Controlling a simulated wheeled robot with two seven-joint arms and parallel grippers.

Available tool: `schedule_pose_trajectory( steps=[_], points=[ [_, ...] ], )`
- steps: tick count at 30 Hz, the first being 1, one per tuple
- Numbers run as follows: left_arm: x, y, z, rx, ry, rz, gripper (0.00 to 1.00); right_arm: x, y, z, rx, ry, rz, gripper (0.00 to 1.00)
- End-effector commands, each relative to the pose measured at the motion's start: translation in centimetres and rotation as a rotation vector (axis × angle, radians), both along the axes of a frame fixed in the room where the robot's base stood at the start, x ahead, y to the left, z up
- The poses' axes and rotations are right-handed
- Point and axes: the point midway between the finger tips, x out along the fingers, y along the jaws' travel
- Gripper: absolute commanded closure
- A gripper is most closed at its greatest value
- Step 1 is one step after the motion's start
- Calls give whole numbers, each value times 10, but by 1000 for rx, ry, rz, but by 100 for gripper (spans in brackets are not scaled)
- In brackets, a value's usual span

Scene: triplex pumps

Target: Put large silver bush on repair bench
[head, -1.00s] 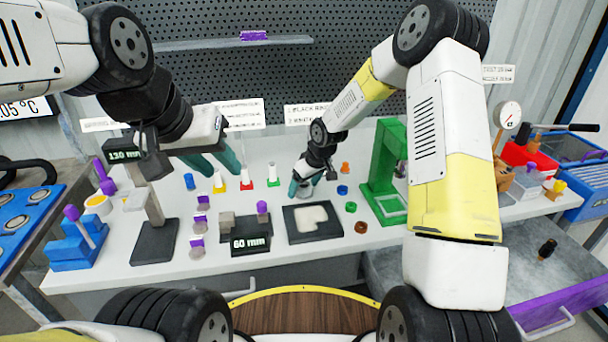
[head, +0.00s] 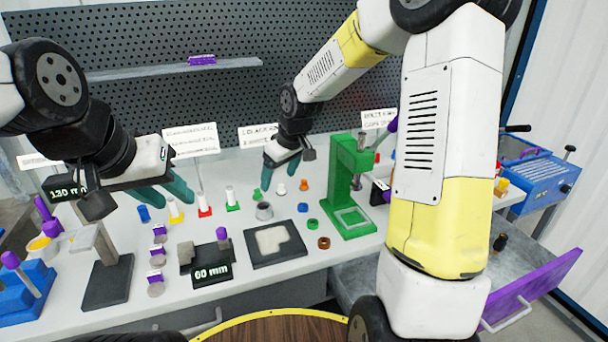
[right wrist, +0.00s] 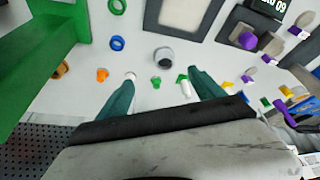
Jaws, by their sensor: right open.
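The large silver bush (head: 264,211), a short grey ring with a dark hole, stands upright on the white bench top (head: 225,305), left of the green press and behind the black tray. It also shows in the right wrist view (right wrist: 164,57), beyond the fingertips. My right gripper (head: 281,180) is open and empty, above and behind the bush, not touching it; its teal fingers are spread in the right wrist view (right wrist: 160,80). My left gripper (head: 177,203) hangs over the bench's left part, teal fingers apart, with nothing seen between them.
A green press (head: 350,190) stands right of the bush. A black tray (head: 275,258) with a pale insert lies in front. Small coloured rings and several white-topped cones (head: 203,204) stand around. A purple-fronted drawer (head: 530,290) is open at right. A perforated panel (head: 130,110) backs the bench.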

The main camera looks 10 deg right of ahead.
Motion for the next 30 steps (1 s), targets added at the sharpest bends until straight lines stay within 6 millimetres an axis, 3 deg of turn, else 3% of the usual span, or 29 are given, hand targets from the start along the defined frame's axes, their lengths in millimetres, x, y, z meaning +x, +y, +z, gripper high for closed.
schedule_pose_trajectory(
  steps=[1, 6, 13, 21, 25, 30],
  points=[
    [0, 0, 0, 0, 0, 0, 64, -12, -9, 20, -14, -17, -30, 23],
    [0, 0, 0, 0, 0, 0, 64, -64, -39, 71, -31, -44, -160, 23],
    [0, 0, 0, 0, 0, 0, 64, -144, -71, 121, 22, -80, -344, 23],
    [0, 0, 0, 0, 0, 0, 64, -231, -89, 142, 167, -100, -512, 23],
    [0, 0, 0, 0, 0, 0, 64, -254, -91, 142, 221, -99, -551, 23],
    [0, 0, 0, 0, 0, 0, 64, -264, -92, 141, 246, -95, -568, 23]
  ],
)
